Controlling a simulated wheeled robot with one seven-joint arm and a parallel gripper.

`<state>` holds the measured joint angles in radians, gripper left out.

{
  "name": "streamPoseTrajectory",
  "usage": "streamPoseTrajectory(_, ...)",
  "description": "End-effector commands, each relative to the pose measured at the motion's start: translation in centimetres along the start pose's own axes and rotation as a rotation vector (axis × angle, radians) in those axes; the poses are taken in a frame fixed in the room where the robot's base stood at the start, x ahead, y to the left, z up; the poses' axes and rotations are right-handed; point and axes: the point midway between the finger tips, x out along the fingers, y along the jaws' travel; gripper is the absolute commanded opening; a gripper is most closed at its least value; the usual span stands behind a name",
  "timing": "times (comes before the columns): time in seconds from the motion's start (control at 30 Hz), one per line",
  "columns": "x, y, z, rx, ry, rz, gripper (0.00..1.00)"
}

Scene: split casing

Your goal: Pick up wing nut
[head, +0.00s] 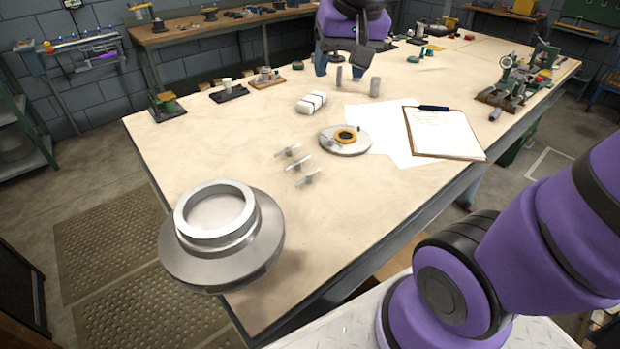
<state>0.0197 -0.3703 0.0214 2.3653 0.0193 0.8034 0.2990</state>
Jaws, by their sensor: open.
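Three small grey metal pieces that look like wing nuts lie in a short slanting row on the table: the far one (288,152), the middle one (298,164) and the near one (308,177). They are apart from each other. My gripper (341,62) hangs over the far part of the table, pointing down, its fingers spread. It is well beyond the wing nuts and away from them. Nothing shows held between the fingers.
A large flanged metal casing (185,252) stands at the near left table corner. The table around the nuts is mostly clear.

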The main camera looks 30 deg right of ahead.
Motion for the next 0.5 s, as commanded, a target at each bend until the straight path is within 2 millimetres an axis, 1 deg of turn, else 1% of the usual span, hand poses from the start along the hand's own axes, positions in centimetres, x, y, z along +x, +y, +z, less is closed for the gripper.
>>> streamPoseTrajectory(0.03, 1.2, -0.2, -1.2, 0.034, -0.019, 0.006, 0.57)
streamPoseTrajectory(0.17, 4.0, -0.5, -4.1, 0.124, -0.050, 0.017, 0.57)
streamPoseTrajectory(0.2, 5.0, -0.6, -4.9, 0.152, -0.059, 0.022, 0.57)
streamPoseTrajectory(0.37, 9.2, -0.7, -8.0, 0.262, -0.095, 0.042, 0.57)
streamPoseTrajectory(0.5, 13.4, -0.7, -10.3, 0.358, -0.124, 0.065, 0.57)
